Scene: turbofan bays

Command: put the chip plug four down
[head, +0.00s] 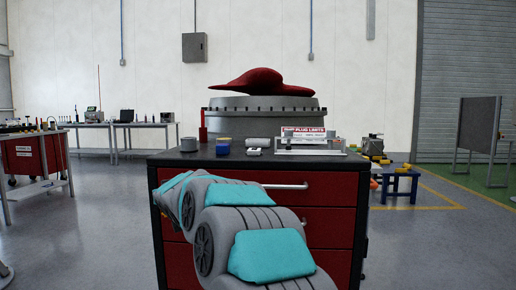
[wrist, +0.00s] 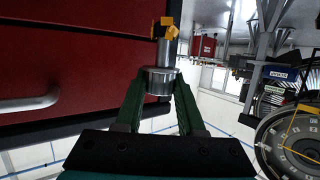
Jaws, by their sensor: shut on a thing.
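My gripper (wrist: 158,88) shows in the wrist view with its two dark green fingers shut on a silver metal plug, which I take to be the chip plug (wrist: 160,82). The plug has a wide round silver body between the fingertips, a thinner stem and a yellow-orange piece at its far end. It is held in the air beside the red drawer fronts (wrist: 70,50). In the head view my arm reaches forward low in front of the red tool cabinet (head: 335,200); the gripper and plug are hidden there. No marking four can be read on the plug.
A blue stand (head: 398,180) with yellow pieces is at right. Floor (head: 430,240) is clear at front right.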

